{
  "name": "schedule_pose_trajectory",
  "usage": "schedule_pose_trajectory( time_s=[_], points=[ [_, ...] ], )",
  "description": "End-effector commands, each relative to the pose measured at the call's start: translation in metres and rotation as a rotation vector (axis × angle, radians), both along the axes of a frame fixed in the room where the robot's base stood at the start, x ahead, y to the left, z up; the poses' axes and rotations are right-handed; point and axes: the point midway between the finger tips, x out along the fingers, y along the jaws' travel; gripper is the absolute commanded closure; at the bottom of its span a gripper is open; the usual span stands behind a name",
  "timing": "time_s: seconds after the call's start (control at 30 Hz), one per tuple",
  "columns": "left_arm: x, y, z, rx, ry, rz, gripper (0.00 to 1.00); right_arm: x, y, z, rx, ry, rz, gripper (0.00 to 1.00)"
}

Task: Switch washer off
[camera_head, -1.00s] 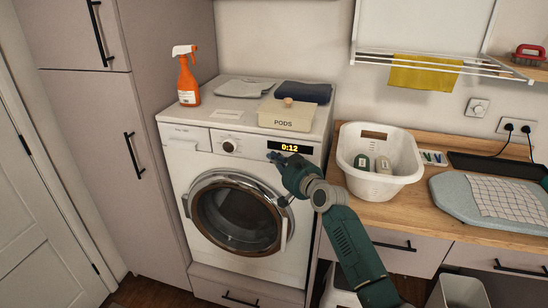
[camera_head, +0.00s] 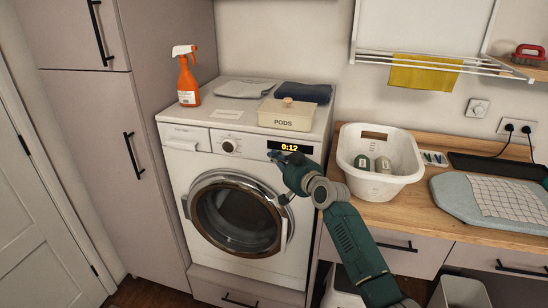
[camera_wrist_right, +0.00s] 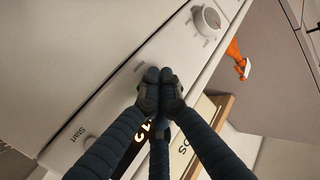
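The white washer (camera_head: 180,165) stands against the wall with its round door (camera_head: 237,213) closed. Its display (camera_head: 289,147) is lit and reads 0:12. A round dial (camera_head: 228,146) sits left of the display; it also shows in the right wrist view (camera_wrist_right: 208,20). My right gripper (camera_head: 275,153) is at the control panel, just left of and below the display. In the right wrist view its fingertips (camera_wrist_right: 159,82) are together and empty, over the panel between the dial and the Start button (camera_wrist_right: 84,141). They hide part of the panel; contact cannot be told. My left gripper is not in view.
On the washer stand an orange spray bottle (camera_head: 187,80), folded cloths (camera_head: 303,92) and a PODS box (camera_head: 286,114). A white basket (camera_head: 378,180) with bottles is on the wooden counter to the right. A tall cabinet (camera_head: 160,60) borders the washer on the left.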

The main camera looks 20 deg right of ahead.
Motion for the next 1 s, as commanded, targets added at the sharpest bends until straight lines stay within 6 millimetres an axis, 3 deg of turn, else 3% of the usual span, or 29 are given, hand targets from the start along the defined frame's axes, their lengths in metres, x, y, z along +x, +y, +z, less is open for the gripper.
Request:
schedule_pose_trajectory(
  time_s=[1.0],
  points=[
    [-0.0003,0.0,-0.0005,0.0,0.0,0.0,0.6,0.0033,-0.0081,0.0105,-0.003,-0.016,-0.012,1.0]
  ],
)
